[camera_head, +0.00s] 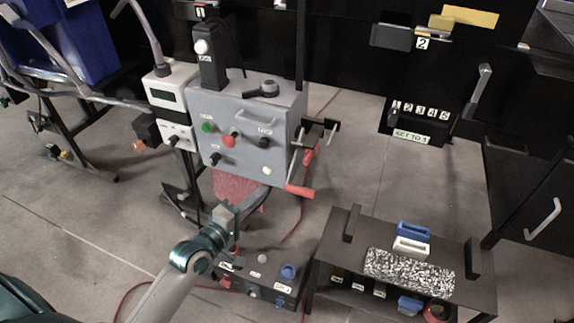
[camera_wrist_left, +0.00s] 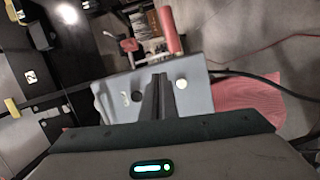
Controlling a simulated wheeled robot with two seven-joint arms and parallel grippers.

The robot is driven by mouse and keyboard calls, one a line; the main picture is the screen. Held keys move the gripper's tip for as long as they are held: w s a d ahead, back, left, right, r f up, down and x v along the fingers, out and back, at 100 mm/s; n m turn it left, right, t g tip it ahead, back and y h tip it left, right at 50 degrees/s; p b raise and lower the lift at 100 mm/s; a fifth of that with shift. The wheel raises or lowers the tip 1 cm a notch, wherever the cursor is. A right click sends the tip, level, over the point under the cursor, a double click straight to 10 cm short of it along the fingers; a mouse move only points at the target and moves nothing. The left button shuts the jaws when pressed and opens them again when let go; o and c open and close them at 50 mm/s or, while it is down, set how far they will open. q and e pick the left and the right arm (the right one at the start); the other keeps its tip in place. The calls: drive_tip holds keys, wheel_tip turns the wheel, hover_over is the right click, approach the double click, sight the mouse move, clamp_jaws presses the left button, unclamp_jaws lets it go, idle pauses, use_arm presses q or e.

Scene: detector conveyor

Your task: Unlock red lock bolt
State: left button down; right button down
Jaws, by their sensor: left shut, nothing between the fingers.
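A grey box (camera_head: 245,115) has a red-handled bar (camera_head: 299,190) at its lower right edge, and a second, smaller red part (camera_head: 308,158) just above it on the side. I cannot tell which is the red lock bolt. In the left wrist view, the grey box (camera_wrist_left: 200,98) lies just beyond the fingers, with the red bar (camera_wrist_left: 168,30) past its far edge and a smaller red part (camera_wrist_left: 130,45) beside it. My left gripper (camera_head: 226,212) is below the box front, apart from the red bar; its fingers (camera_wrist_left: 161,82) are shut and empty. My right gripper is out of view.
The box front carries a green knob (camera_head: 208,127), a red knob (camera_head: 230,140) and black knobs. A low black control box (camera_head: 262,275) stands below. A dark table (camera_head: 335,250) with blocks is at the right. Red cables cross the floor.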

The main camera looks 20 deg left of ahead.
use_arm(q)
drive_tip(key=shift+n+t+h, duration=0.3)
drive_tip(key=shift+n+t, duration=0.2)
wheel_tip(320, 180, up, 5)
drive_tip(key=shift+s+f, duration=0.1)
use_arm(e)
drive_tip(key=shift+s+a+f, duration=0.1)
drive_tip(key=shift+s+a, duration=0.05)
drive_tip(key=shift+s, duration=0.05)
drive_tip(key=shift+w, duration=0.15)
